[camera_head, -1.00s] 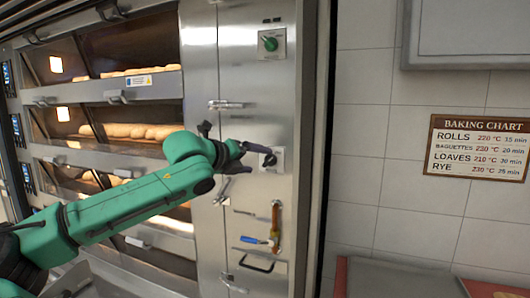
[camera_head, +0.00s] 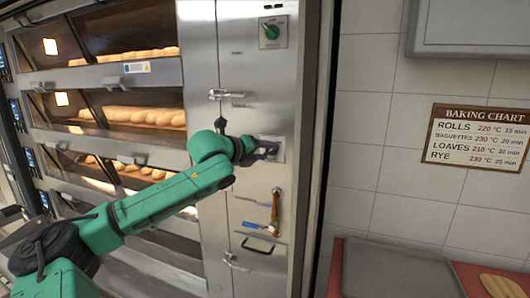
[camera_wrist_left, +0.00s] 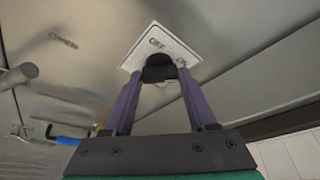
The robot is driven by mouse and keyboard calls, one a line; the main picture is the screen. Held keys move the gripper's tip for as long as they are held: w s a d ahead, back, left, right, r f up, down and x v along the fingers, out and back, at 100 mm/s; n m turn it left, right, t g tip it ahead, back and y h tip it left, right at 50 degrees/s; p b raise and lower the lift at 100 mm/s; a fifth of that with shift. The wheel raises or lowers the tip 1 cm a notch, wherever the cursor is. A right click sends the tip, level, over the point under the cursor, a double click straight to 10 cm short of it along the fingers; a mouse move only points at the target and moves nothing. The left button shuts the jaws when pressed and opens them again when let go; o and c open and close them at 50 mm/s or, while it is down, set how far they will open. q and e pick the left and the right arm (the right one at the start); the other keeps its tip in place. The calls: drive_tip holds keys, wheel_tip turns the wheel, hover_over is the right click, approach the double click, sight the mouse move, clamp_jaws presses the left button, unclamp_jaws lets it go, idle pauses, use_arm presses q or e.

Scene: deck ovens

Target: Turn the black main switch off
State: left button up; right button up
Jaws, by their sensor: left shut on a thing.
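The black main switch (camera_wrist_left: 158,74) is a dark knob on a pale square plate (camera_wrist_left: 146,52) on the steel oven panel. An OFF label shows on the plate in the left wrist view. My left gripper (camera_head: 268,150) is at this plate in the head view. In the left wrist view its two purple fingers close on the knob from both sides. The gripper hides most of the switch in the head view, and I cannot tell which way the knob points. My right gripper is not in view.
A green rotary switch (camera_head: 269,32) sits higher on the panel. Below are a lever valve (camera_head: 275,205) with a blue handle (camera_head: 255,226) and a black handle (camera_head: 258,244). Glass-fronted ovens with bread are at left. A baking chart (camera_head: 477,137) hangs on the tiled wall.

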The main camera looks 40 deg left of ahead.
use_arm(q)
drive_tip(key=shift+a+f+n+t+h+b, duration=0.1)
drive_tip(key=shift+f+n+t+h+b, duration=0.2)
drive_tip(key=shift+n+b, duration=0.55)
drive_tip(key=n+t+b, duration=0.1)
drive_tip(key=n+b, duration=0.1)
drive_tip(key=n+t+b, duration=0.1)
drive_tip(key=n+b, duration=0.1)
drive_tip(key=b, duration=0.1)
drive_tip(key=f+n+h+b, duration=0.1)
drive_tip(key=n+b, duration=0.1)
drive_tip(key=b, duration=0.1)
drive_tip(key=shift+t, duration=0.4)
drive_tip(key=shift+w+n+t+y+b, duration=0.1)
drive_tip(key=shift+n+t+y+b, duration=0.5)
drive_tip(key=shift+n+b, duration=1.25)
drive_tip(key=shift+n+t+y+b, duration=0.3)
drive_tip(key=shift+n+t+b, duration=0.5)
drive_tip(key=shift+n, duration=2)
drive_tip(key=shift+f, duration=0.1)
drive_tip(key=o, duration=1.2)
drive_tip(key=shift+o, duration=0.8)
